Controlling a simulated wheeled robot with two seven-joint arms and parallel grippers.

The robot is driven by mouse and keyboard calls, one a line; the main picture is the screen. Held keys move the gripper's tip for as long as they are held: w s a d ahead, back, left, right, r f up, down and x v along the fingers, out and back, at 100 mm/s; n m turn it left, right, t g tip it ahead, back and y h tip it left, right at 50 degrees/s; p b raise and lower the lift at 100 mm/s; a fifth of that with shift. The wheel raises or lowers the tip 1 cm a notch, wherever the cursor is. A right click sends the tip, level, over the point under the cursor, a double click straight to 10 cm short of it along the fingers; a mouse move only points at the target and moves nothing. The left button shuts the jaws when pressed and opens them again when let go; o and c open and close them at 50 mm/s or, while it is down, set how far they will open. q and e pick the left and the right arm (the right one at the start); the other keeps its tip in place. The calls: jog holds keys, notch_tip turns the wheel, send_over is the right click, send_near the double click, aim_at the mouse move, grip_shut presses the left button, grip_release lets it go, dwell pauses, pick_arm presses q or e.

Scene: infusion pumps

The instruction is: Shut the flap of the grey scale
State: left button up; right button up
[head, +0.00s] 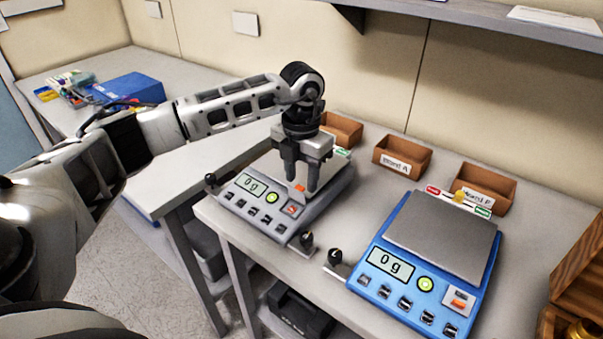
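The grey scale (246,215) stands on the table in the middle of the head view, its display (250,185) reading 0 g. My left gripper (301,184) points down over its right part, fingers apart. A small pale piece with an orange patch (298,188) shows between and below the fingertips; it may be the flap, standing up from the panel. A red button (291,210) lies just in front of it. I cannot tell whether the fingers touch the piece. The gripper hides much of the scale's plate. My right gripper is out of view.
A blue scale (379,272) stands to the right, also reading 0 g. Brown bins (402,157) stand behind the scales. Black knobs (335,257) sit near the table's front edge. A wooden crate (575,275) is at the far right. A shelf (470,17) hangs above.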

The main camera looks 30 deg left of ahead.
pick_arm(q)
jog(key=shift+f, duration=0.3)
grip_shut()
